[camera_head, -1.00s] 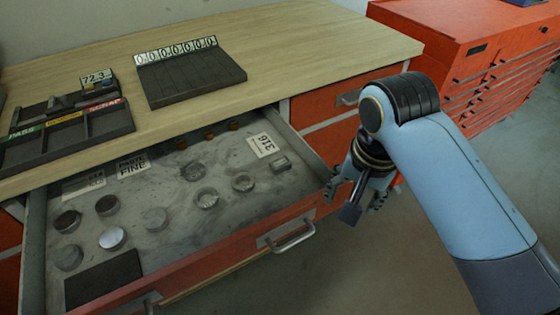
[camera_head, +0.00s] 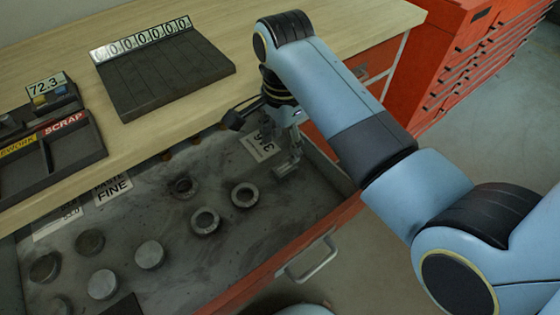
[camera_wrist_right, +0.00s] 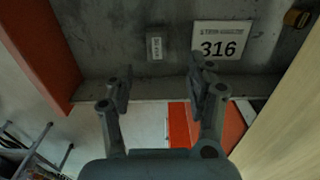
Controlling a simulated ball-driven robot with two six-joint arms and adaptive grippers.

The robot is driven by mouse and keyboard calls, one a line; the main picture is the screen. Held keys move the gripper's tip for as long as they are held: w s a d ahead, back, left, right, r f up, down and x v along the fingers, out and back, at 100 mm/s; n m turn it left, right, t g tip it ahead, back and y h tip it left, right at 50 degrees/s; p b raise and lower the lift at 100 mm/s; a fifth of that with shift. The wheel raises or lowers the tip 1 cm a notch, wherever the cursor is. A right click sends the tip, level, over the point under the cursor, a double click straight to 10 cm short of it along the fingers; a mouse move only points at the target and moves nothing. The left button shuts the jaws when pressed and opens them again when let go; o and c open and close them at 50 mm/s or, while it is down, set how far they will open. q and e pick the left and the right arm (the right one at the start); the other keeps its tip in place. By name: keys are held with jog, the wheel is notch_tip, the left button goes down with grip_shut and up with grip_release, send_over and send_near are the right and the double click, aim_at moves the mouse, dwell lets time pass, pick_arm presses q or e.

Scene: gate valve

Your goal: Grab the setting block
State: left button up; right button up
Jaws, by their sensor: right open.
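The setting block (camera_head: 286,169) is a small grey block lying in the open drawer, at its right end beside the 316 label (camera_head: 258,148). In the right wrist view the block (camera_wrist_right: 156,46) shows a small white tag and sits ahead of the fingertips, left of the 316 label (camera_wrist_right: 222,40). My right gripper (camera_head: 266,132) is over the right end of the drawer, close to the block, and partly covers the label. Its fingers (camera_wrist_right: 160,82) are spread apart with nothing between them. My left gripper is not in view.
The drawer holds several round metal pieces (camera_head: 205,221) and a FINE label (camera_head: 114,188). Its front wall has a handle (camera_head: 313,262). The wooden bench top (camera_head: 60,65) overhangs the drawer's back and carries a slotted dark block (camera_head: 165,75) and a sorting tray (camera_head: 75,147).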

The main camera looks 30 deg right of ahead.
aim_at(282, 170)
jog(key=f, duration=0.3)
jog(key=shift+s, duration=0.2)
jog(key=f, duration=0.5)
jog(key=shift+s+a, duration=0.1)
jog(key=shift+a, duration=0.15)
jog(key=shift+c, duration=0.4)
jog(key=c, duration=0.5)
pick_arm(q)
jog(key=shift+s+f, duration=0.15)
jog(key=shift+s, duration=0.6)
pick_arm(e)
grip_shut()
